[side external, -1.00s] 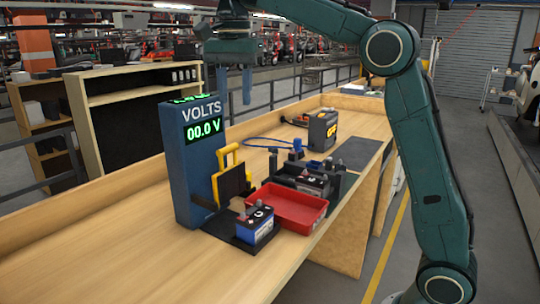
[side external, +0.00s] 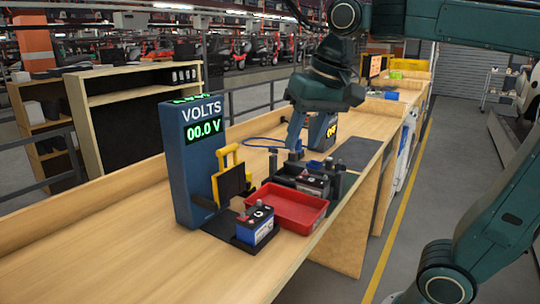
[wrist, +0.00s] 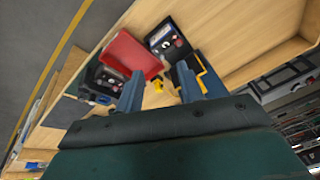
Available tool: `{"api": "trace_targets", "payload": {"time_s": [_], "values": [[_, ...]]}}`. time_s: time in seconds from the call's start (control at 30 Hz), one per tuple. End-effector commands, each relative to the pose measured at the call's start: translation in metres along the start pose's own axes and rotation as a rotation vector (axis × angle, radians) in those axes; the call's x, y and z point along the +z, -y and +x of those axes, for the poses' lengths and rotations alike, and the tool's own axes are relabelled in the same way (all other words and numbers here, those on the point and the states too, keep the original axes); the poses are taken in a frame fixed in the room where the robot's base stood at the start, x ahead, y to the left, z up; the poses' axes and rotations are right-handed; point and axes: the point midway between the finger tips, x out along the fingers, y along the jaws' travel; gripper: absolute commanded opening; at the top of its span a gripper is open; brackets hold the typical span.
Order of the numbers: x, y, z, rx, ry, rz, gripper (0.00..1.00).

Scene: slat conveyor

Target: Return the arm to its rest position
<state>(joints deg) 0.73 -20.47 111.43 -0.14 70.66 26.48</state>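My gripper (side external: 297,132) hangs over the bench behind the black battery holder, clear of the tester. Its two blue fingers stand apart with nothing held between them in the wrist view (wrist: 159,72). My arm reaches in from the upper right. Its dark wrist body fills the lower part of the wrist view.
The front-left bench is clear.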

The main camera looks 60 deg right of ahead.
Motion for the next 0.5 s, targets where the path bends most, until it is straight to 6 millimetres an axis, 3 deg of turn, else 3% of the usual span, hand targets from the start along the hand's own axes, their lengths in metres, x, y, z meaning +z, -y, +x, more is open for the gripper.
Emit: {"api": "trace_targets", "payload": {"time_s": [0.3, 0.5], "values": [[0.065, -0.031, 0.032, -0.034, -0.091, -0.262, 0.38], [0.097, -0.046, 0.054, -0.042, -0.141, -0.400, 0.38]]}}
